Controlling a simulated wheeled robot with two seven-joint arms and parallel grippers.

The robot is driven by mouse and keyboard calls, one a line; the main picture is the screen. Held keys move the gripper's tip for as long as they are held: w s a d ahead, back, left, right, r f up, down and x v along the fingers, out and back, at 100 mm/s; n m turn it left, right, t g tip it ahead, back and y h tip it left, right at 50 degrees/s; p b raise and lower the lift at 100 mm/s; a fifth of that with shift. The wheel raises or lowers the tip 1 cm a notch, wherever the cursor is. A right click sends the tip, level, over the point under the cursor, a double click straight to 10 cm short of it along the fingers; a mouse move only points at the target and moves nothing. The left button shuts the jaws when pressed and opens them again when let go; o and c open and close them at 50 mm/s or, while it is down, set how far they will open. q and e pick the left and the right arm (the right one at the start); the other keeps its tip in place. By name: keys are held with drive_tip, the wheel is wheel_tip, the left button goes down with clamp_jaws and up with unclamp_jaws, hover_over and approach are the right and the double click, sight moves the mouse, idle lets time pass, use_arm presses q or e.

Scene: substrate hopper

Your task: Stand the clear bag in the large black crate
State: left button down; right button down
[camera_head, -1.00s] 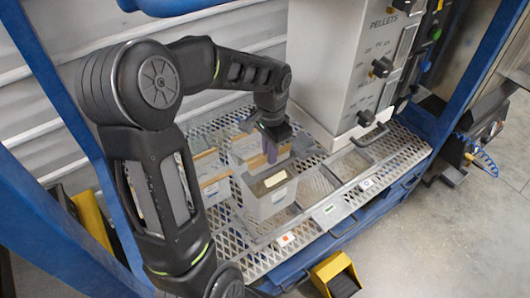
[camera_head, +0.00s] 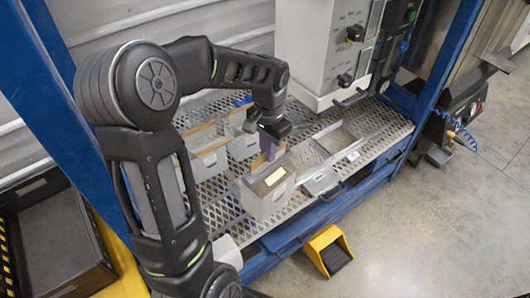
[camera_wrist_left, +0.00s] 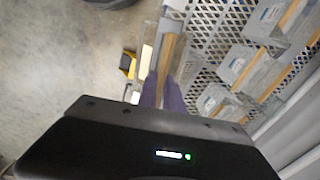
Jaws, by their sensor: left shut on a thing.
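The clear bag (camera_head: 268,197) looks boxy and pale, with a light label on top and a brown strip along its upper edge. My left gripper (camera_head: 270,150), with purple fingers, is shut on that strip from above. In the left wrist view the fingers (camera_wrist_left: 163,94) pinch the brown strip (camera_wrist_left: 172,55). The bag is upright in front of other similar bags; I cannot tell its exact height over the mesh shelf. The large black crate (camera_head: 22,192), with yellow-black striped edging, stands on the floor at lower left, partly hidden by my arm. My right gripper is not in view.
Similar bags (camera_head: 208,160) stand behind on the mesh shelf (camera_head: 385,135). A grey hopper (camera_head: 315,45) stands at the back right. Blue frame posts (camera_head: 450,60) flank the shelf. A yellow step-like object (camera_head: 327,250) is on the floor in front.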

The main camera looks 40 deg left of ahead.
use_arm(q)
drive_tip(key=shift+w+d+r, duration=0.1)
drive_tip(key=shift+w+d, duration=0.15)
drive_tip(key=shift+w, duration=0.15)
drive_tip(key=w+d, duration=0.4)
drive_tip(key=d, duration=0.3)
drive_tip(key=w+d+n, duration=0.1)
drive_tip(key=w+d, duration=0.3)
drive_tip(key=d, duration=0.4)
drive_tip(key=shift+d, duration=0.3)
